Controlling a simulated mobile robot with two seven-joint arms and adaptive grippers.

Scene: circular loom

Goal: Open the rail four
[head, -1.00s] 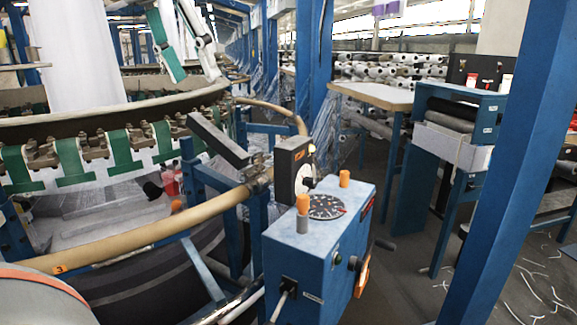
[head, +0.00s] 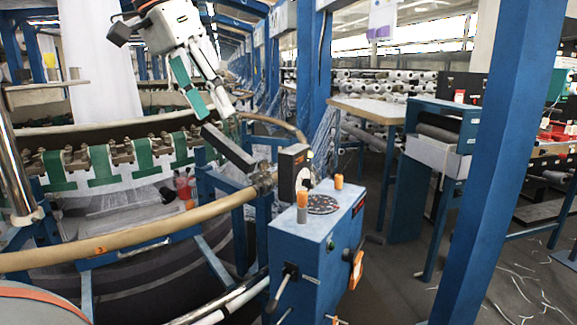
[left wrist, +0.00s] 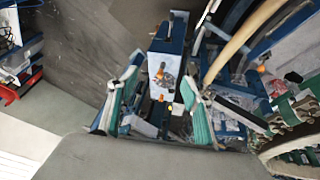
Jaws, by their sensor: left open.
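A tan curved rail (head: 130,236) with a small orange label runs across the left front of the loom in the head view, ending at a joint beside the blue control box. A second tan rail (head: 275,122) curves away behind that joint. I cannot read a four on either. My left gripper (head: 210,108), white with green fingers, hangs above the loom, near the dark bar and apart from the rails. In the left wrist view its fingers (left wrist: 160,76) are spread, with nothing between them. My right gripper is not in view.
The blue control box (head: 312,245) with orange knobs and a dial stands front centre. A dark slanted bar (head: 228,146) rises behind it. A blue pillar (head: 470,170) stands at the right. A table (head: 385,104) is behind. Grey floor between box and pillar is open.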

